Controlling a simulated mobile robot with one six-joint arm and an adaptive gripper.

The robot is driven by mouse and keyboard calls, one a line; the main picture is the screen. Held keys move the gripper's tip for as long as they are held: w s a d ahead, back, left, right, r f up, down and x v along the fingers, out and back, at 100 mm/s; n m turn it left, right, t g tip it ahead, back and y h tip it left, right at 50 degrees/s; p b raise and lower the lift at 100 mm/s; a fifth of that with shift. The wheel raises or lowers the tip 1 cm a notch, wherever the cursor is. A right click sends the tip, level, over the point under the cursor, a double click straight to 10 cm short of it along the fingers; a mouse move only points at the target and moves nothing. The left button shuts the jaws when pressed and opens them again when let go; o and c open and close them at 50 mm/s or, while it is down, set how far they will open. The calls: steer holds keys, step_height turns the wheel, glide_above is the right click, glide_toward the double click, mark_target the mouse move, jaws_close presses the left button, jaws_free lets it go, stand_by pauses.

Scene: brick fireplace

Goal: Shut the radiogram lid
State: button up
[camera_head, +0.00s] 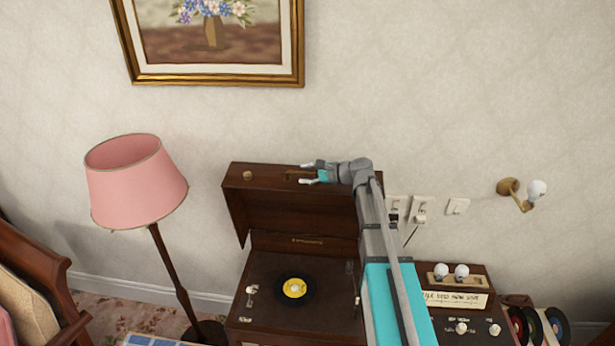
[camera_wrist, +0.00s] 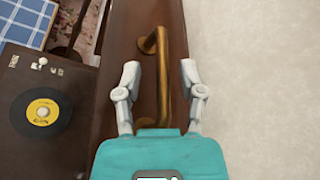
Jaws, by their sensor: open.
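The radiogram lid (camera_head: 290,208) is dark wood and stands raised at the back of the radiogram (camera_head: 262,313), against the wall. A brass handle (camera_wrist: 151,70) on the lid's edge shows in the wrist view. My gripper (camera_head: 311,172) is at the top edge of the lid in the head view. In the wrist view my gripper (camera_wrist: 164,80) is open, with one finger on each side of the handle. I cannot tell whether the fingers touch it. A record with a yellow label (camera_head: 295,289) lies on the deck below.
A pink lamp (camera_head: 135,185) stands to the left. A panel with knobs and bulbs (camera_head: 455,300) and several records (camera_head: 535,325) are at the right. Sockets (camera_head: 420,208) and a bulb on a bracket (camera_head: 535,190) are on the wall. A framed picture (camera_head: 215,78) hangs above.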

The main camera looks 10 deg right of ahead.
steer(key=shift+w+a+f, duration=0.15)
steer(key=shift+w+a, duration=0.1)
steer(key=shift+a, duration=0.1)
jaws_close()
